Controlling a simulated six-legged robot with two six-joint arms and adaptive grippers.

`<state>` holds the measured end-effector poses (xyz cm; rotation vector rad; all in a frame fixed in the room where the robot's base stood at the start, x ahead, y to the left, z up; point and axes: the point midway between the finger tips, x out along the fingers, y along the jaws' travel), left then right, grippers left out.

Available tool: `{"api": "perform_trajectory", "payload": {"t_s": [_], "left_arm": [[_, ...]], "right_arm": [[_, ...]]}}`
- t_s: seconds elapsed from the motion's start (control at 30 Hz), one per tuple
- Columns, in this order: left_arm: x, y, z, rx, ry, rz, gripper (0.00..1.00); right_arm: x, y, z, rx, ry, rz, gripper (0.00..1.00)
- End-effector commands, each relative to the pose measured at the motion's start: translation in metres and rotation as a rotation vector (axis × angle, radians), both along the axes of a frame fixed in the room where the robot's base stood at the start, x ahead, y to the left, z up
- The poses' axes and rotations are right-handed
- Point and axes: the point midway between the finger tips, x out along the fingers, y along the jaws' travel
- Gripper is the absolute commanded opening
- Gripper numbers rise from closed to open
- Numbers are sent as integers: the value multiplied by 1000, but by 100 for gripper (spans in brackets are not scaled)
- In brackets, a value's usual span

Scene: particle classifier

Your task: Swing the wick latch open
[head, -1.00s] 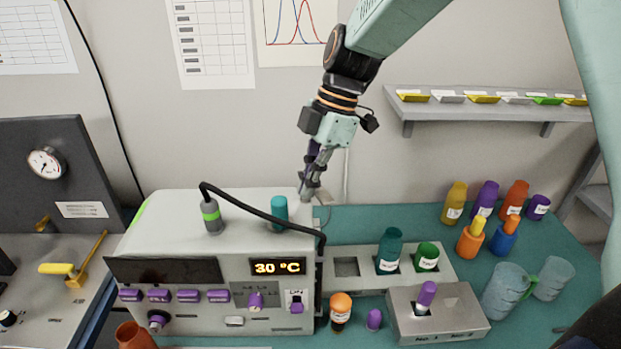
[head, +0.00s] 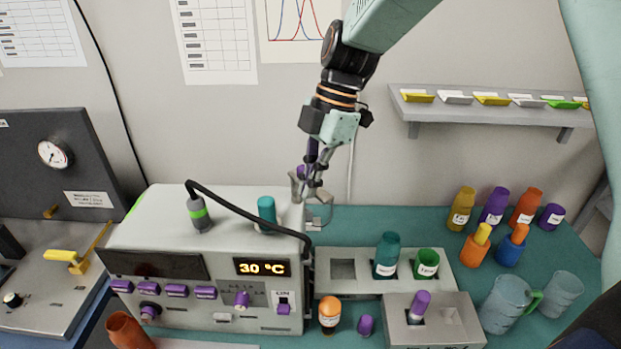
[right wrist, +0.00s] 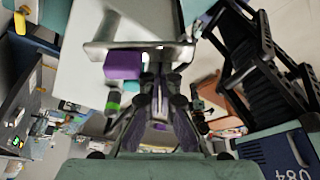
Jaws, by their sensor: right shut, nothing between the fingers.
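The wick latch appears to be the small grey metal piece with a purple part (head: 300,171) at the back right corner of the white machine (head: 160,213). In the right wrist view a purple block (right wrist: 122,65) sits under a grey metal bar (right wrist: 115,47), just ahead of the fingers. My right gripper (head: 312,192) is shut and empty, pointing down at this corner, beside the metal piece. It shows in the right wrist view (right wrist: 158,75) with its fingertips close to the bar; I cannot tell whether they touch. My left gripper is not in view.
A black cable (head: 250,211) arches over the machine's top near a teal cap (head: 267,210). A grey rack (head: 325,258) with bottles stands to the right. Several bottles and a jug (head: 505,305) stand further right. A wall shelf (head: 480,105) is at upper right.

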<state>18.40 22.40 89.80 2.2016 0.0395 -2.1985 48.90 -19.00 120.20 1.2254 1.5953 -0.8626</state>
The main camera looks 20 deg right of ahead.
Motion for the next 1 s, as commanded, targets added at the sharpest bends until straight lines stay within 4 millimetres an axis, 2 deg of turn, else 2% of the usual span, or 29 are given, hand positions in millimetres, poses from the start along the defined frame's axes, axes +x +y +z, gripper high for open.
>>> {"api": "perform_trajectory", "payload": {"t_s": [0.47,1.0], "left_arm": [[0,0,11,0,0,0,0],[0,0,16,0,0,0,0]], "right_arm": [[1,-12,1,0,0,177,0],[3,-21,0,-1,-1,187,0]]}}
